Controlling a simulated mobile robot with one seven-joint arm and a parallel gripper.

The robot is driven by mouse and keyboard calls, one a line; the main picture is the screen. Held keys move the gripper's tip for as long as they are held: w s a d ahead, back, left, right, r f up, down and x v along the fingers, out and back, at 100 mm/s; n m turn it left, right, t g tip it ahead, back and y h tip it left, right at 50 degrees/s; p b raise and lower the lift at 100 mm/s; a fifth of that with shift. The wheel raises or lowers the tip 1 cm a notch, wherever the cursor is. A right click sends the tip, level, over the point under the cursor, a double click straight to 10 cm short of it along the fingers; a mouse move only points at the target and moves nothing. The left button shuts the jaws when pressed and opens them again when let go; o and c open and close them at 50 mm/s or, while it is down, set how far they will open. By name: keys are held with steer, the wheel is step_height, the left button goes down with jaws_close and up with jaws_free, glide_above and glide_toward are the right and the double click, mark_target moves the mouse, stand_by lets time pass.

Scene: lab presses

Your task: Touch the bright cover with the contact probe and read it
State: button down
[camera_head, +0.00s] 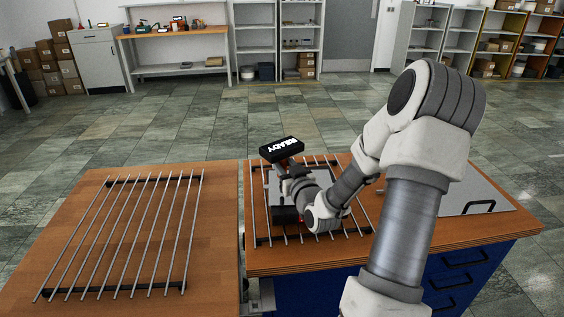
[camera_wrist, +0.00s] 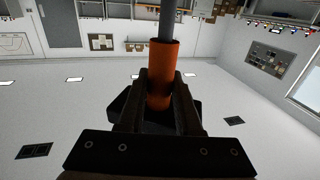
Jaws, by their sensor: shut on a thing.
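My gripper (camera_wrist: 160,90) is shut on the orange handle (camera_wrist: 163,65) of the contact probe in the wrist view. A grey rod (camera_wrist: 168,20) runs on from the handle. In the head view the probe's black display (camera_head: 282,149) reads "READY" and stands above my gripper (camera_head: 285,180), over the right-hand rack. A grey plate (camera_head: 321,180) shows partly behind my gripper at that rack. A light grey panel with a black handle (camera_head: 478,206) lies at the right end of the bench. I cannot tell which one is the bright cover. The probe's tip is hidden, so contact cannot be seen.
An empty rack of metal bars (camera_head: 120,235) lies on the left wooden table (camera_head: 215,230). The right wooden bench top (camera_head: 395,255) has blue drawers (camera_head: 460,278) below. A narrow gap separates the two. Behind is open tiled floor (camera_head: 200,125), with shelves and boxes along the wall.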

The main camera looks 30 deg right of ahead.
mark_target(281, 145)
steer(key=shift+f+b, duration=0.6)
steer(key=shift+b, duration=0.2)
stand_by(1.4)
steer(key=shift+r+p, duration=2.55)
steer(key=shift+r, duration=1.55)
steer(key=shift+a, duration=0.1)
